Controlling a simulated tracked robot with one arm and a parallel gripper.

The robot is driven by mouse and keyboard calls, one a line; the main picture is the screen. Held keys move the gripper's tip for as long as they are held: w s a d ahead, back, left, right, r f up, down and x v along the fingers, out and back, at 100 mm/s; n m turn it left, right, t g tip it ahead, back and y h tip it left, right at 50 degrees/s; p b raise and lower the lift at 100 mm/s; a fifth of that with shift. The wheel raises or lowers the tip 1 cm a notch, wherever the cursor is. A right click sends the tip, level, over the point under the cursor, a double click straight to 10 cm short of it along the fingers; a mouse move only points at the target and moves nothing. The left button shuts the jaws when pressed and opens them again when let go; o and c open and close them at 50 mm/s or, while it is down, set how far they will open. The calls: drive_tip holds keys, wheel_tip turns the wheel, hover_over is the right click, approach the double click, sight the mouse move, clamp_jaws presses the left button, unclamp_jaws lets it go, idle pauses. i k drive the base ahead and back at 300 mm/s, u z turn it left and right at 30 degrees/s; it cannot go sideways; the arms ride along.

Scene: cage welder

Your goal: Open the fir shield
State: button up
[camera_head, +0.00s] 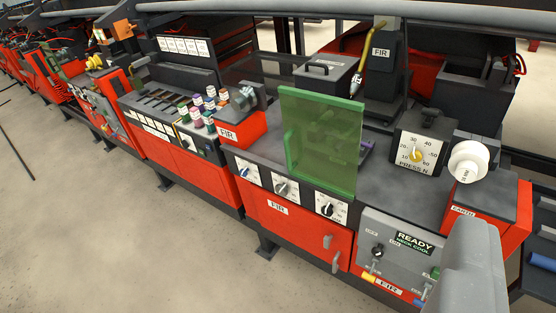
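The fir shield (325,150) is a green see-through panel. It stands upright at the front edge of the FIR bench top, in front of the dark bench surface behind it. A green upright handle (290,152) shows near its left edge. What lies behind the panel shows only dimly. My gripper (478,240) shows as a plain grey block at the lower right, apart from the shield and well to its right. Its fingertips cannot be made out, so I cannot tell whether it is open or shut. I see nothing held.
Dials (287,188) sit on the front below the shield. A black FIR box (325,75) and a FIR-marked post (383,60) stand behind it. A PRESS N dial box (420,145) and white knob (468,160) stand to the right.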

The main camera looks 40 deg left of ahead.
sight(322, 138)
drive_tip(key=z, duration=0.1)
drive_tip(key=i, duration=0.9)
drive_tip(key=u, duration=0.1)
